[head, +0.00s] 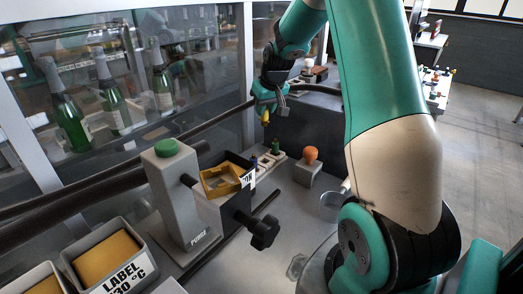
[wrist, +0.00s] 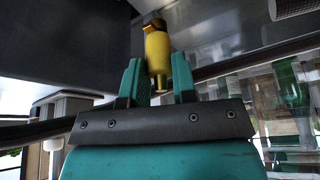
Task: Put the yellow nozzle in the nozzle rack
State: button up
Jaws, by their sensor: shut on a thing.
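The yellow nozzle (head: 266,116) hangs below my gripper (head: 267,103), in the air above the machine bench. In the wrist view the yellow nozzle (wrist: 157,52) stands between the two teal fingers of my gripper (wrist: 158,80), which is shut on it. The nozzle rack (head: 267,164) appears to be the pale strip below the nozzle on the bench. It holds a blue nozzle (head: 254,162) and a green nozzle (head: 275,147). The nozzle and the rack are apart. The free places in the rack are too small to make out.
An orange knob on a grey block (head: 308,168) stands right of the rack. A grey post with a green button (head: 172,190) and a brass-coloured frame (head: 221,180) stand in front. Green bottles (head: 114,105) stand behind glass at the left. A metal cup (head: 331,203) is nearer me.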

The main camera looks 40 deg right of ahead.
notch_tip(320, 180, down, 15)
jog(key=shift+r+p, duration=0.1)
jog(key=shift+p, duration=0.95)
jog(key=o, duration=0.9)
jog(key=b+v, duration=0.1)
jog(key=v, duration=1.1)
jog(key=shift+b, duration=0.4)
